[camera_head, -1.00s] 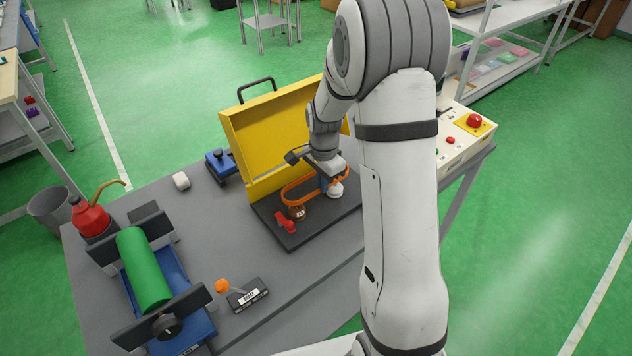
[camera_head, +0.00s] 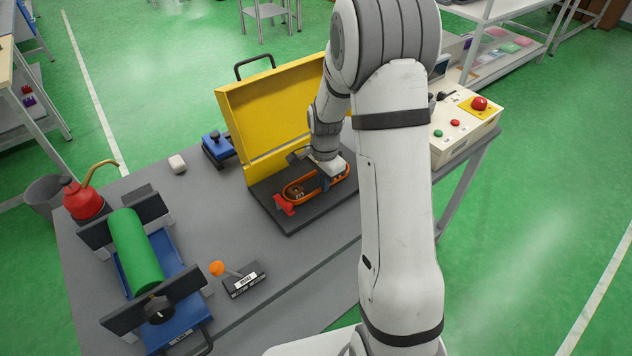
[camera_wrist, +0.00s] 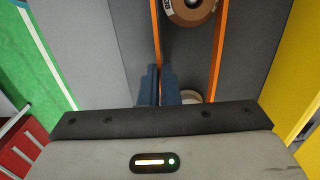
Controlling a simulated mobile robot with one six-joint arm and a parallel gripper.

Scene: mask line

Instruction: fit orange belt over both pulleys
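The orange belt (camera_head: 301,199) is a long loop low over the dark base plate, lying around the brown pulley (camera_head: 296,190). In the wrist view, its two strands (camera_wrist: 216,50) run either side of that brown pulley (camera_wrist: 190,10). The second, pale pulley (camera_wrist: 190,97) is mostly hidden behind my gripper; I cannot tell whether the belt is seated on it. My gripper (camera_head: 325,181) points down at the belt's right part. In the wrist view, its blue-grey fingers (camera_wrist: 161,84) are closed on the left strand.
A raised yellow cover (camera_head: 275,115) stands behind the dark plate (camera_head: 289,222). A red lever (camera_head: 284,205) sits at the plate's front left. A green roller (camera_head: 137,248) is at the left and a control box (camera_head: 465,130) at the right.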

